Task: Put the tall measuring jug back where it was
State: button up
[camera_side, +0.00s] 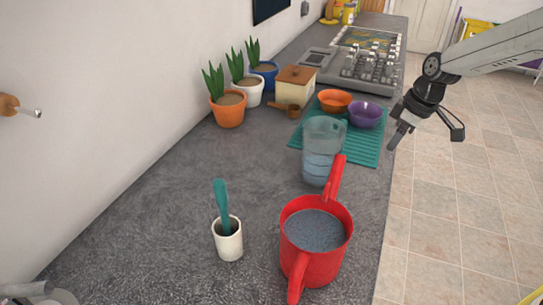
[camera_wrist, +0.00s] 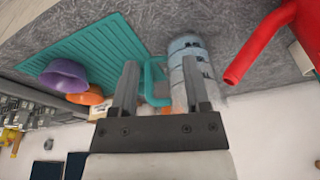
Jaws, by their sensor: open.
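The tall measuring jug (camera_side: 323,150) is clear with bluish contents or tint. In the side view it stands upright at the near left edge of the teal ribbed mat (camera_side: 366,153); I cannot tell whether its base rests on the mat or on the bare counter. In the wrist view the jug (camera_wrist: 188,62) shows behind the right finger, which hides part of it. My gripper (camera_side: 398,140) is open and empty, to the right of the jug, near the counter's right edge. Its two fingers (camera_wrist: 160,85) show in the wrist view with nothing held between them.
A red pot (camera_side: 325,265) of grey-blue contents stands nearest, its handle reaching toward the jug. Orange (camera_side: 334,101) and purple (camera_side: 366,115) bowls sit on the mat. A white cup (camera_side: 228,240) holds a teal utensil. Potted plants (camera_side: 229,112) line the wall.

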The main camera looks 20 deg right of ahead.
jog(key=s+f+m, duration=0.2)
jog(key=s+m, duration=0.1)
jog(key=s, duration=0.5)
jog(key=s+f+m+h, duration=0.1)
jog(key=s+f+m, duration=0.2)
jog(key=s, duration=0.5)
jog(key=shift+s+a+f+t+h, duration=0.25)
jog(key=shift+t+h, duration=0.05)
